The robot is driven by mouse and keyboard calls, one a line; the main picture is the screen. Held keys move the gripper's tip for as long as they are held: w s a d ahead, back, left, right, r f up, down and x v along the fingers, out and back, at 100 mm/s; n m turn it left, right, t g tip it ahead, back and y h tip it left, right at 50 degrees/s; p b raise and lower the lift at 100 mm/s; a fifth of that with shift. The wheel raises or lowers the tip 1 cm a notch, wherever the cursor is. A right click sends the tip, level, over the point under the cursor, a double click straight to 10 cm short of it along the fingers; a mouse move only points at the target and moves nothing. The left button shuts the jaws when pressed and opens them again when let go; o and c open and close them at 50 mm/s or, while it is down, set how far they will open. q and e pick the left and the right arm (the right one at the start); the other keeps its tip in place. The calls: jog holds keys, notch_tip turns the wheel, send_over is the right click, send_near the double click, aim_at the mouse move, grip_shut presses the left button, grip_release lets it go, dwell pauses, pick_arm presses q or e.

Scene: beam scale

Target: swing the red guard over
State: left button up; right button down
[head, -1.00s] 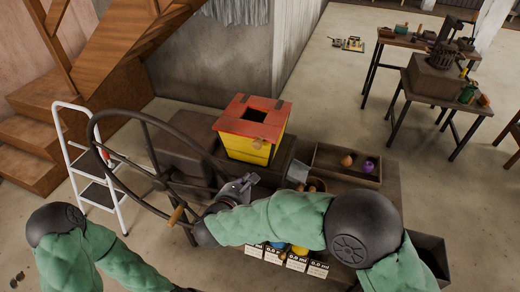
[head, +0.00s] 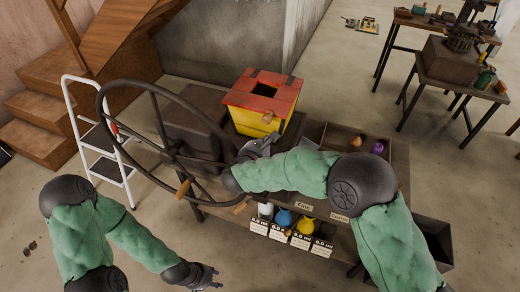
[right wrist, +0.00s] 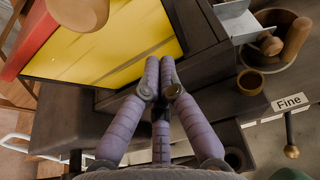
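The red guard appears to be the red top (head: 285,104) of the yellow box (head: 247,122), with a dark square opening in it. A round wooden knob (head: 267,117) shows at the box's front face. In the right wrist view the red edge (right wrist: 28,38) and the knob (right wrist: 78,10) are at upper left. My right gripper (head: 268,140) is in front of the box, below the knob and apart from it. Its fingertips (right wrist: 160,62) are together with nothing between them, over the yellow face. My left gripper (head: 214,278) hangs low, far from the box; its fingers are too small to read.
A large dark handwheel (head: 157,95) with a wooden handle (head: 184,189) stands left of the box. A wooden tray (head: 342,132) lies right, and a bowl with a pestle (right wrist: 290,42) is near. Bottles (head: 284,218) stand on the lower shelf.

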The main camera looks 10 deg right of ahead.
pick_arm(q)
jog(key=shift+r, duration=0.1)
pick_arm(e)
jog(key=shift+r, duration=2.05)
jog(key=shift+s, duration=0.1)
pick_arm(q)
jog(key=shift+r, duration=0.1)
